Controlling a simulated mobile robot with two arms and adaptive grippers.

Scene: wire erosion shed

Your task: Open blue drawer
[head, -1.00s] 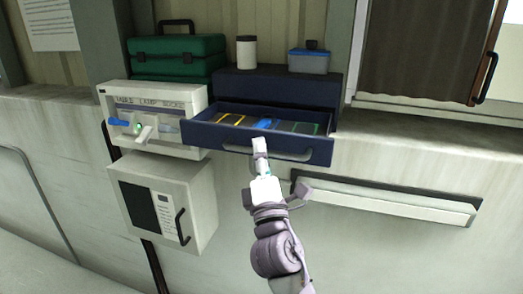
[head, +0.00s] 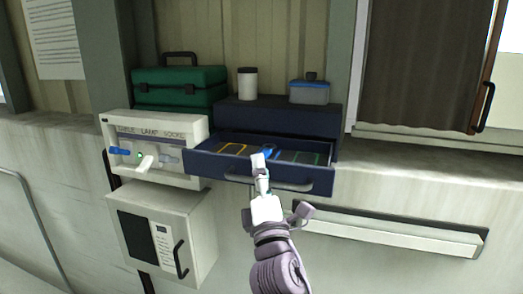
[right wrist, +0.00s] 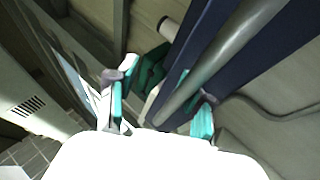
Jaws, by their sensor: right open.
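The blue drawer (head: 310,178) is pulled out of its dark blue cabinet (head: 290,120), and its inside shows. Its grey bar handle (head: 290,186) is on the front face. My right gripper (head: 261,166) is at the middle of the drawer front, overlapping the handle in the head view. In the right wrist view the green-padded fingers (right wrist: 160,105) are spread apart, and the handle bar (right wrist: 215,60) runs between them. I cannot tell whether a finger touches it. My left gripper is not in view.
Inside the drawer lie yellow, blue and green-edged items. A white lamp socket panel (head: 120,125) with levers is left of the drawer, above a white box (head: 195,225) with a handle. A green case (head: 180,85), a white jar (head: 248,84) and a blue-grey container (head: 309,93) stand above.

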